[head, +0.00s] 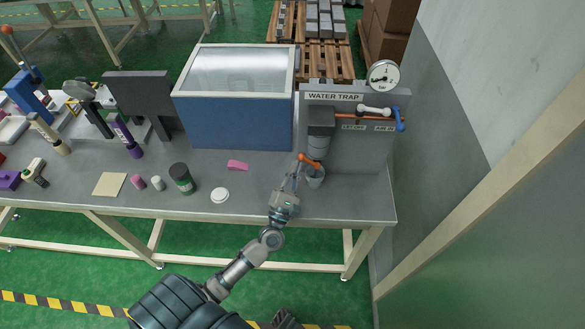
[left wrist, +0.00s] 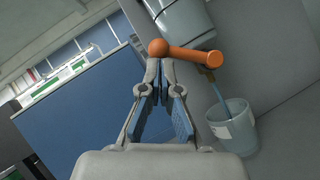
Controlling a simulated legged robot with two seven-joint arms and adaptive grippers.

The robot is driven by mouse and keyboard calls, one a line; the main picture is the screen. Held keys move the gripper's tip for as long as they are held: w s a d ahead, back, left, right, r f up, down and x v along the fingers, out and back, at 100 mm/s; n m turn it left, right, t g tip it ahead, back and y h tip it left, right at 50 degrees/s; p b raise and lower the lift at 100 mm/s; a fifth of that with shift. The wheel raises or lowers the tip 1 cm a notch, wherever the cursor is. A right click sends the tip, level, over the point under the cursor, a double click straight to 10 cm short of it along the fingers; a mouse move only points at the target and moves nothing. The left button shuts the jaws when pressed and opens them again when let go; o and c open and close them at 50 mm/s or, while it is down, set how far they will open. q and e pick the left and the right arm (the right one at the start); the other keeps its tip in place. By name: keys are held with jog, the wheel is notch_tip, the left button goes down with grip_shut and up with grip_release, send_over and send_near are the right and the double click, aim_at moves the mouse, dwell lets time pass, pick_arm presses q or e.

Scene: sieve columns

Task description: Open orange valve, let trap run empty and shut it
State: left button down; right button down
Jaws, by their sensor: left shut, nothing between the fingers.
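The orange valve (head: 309,160) sits under the grey water trap (head: 318,132) on the WATER TRAP panel. In the left wrist view its orange lever (left wrist: 190,53) lies roughly crosswise, with a ball at its left end. My left gripper (head: 297,177) is shut and empty. In the left wrist view its fingertips (left wrist: 160,66) are just below the ball, close to or touching it. A small grey cup (head: 316,179) stands below the valve; it also shows in the left wrist view (left wrist: 234,127). A thin blue streak runs from the outlet down into the cup.
Right of the trap, the panel carries a gauge (head: 383,75), a white handle (head: 374,111) and a blue handle (head: 399,119). A blue box (head: 235,122) stands to the left. A pink block (head: 237,165), white disc (head: 220,195) and dark jar (head: 182,179) lie on the bench.

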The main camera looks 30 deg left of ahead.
jog(key=x, duration=0.2)
jog(key=shift+a+f, duration=0.1)
jog(key=shift+f, duration=0.25)
